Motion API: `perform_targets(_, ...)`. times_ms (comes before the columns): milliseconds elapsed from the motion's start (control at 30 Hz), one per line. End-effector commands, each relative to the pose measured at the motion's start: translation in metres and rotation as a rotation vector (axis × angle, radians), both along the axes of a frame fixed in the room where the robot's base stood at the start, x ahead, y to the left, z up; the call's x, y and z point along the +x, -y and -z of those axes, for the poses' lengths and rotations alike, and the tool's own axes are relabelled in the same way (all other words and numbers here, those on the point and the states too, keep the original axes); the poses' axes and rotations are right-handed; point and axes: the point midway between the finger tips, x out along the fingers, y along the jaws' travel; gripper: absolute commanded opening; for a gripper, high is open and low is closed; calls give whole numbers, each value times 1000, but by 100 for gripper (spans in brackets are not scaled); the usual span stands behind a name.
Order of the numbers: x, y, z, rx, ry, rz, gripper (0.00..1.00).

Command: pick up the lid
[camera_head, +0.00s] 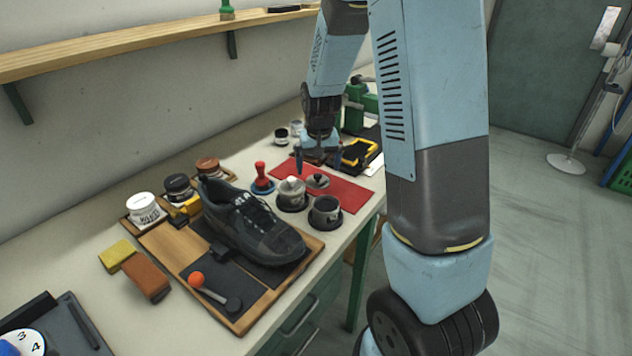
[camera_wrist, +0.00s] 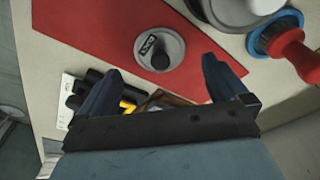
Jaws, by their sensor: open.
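The lid is a small grey disc with a black knob; it lies on the red mat in the head view (camera_head: 317,181) and shows near the top middle of the wrist view (camera_wrist: 159,50). My gripper (camera_head: 318,170) is over the far part of the red mat (camera_head: 345,190), close to the lid. In the wrist view the two dark fingers of my gripper (camera_wrist: 160,80) are spread apart, with nothing between them; the lid lies just beyond the fingertips. How high the fingertips are above the mat is hard to tell.
A black shoe (camera_head: 250,225) sits on a wooden board nearer the front. A yellow-and-black item (camera_head: 358,153) lies behind the mat.

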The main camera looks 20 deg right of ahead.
Motion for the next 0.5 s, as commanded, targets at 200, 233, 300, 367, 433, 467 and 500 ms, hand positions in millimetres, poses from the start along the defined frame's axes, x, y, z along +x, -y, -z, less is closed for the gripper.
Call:
perform_targets(200, 4, 1, 29, 0, -3, 2, 100)
perform_targets(233, 5, 1, 32, 0, -2, 2, 100)
perform_targets(300, 5, 2, 37, 0, -3, 1, 100)
perform_targets(367, 6, 1, 39, -1, -2, 1, 100)
perform_targets(433, 6, 1, 40, 0, -1, 1, 100)
perform_targets(467, 6, 1, 41, 0, -1, 1, 100)
perform_targets(500, 6, 1, 40, 0, 0, 1, 100)
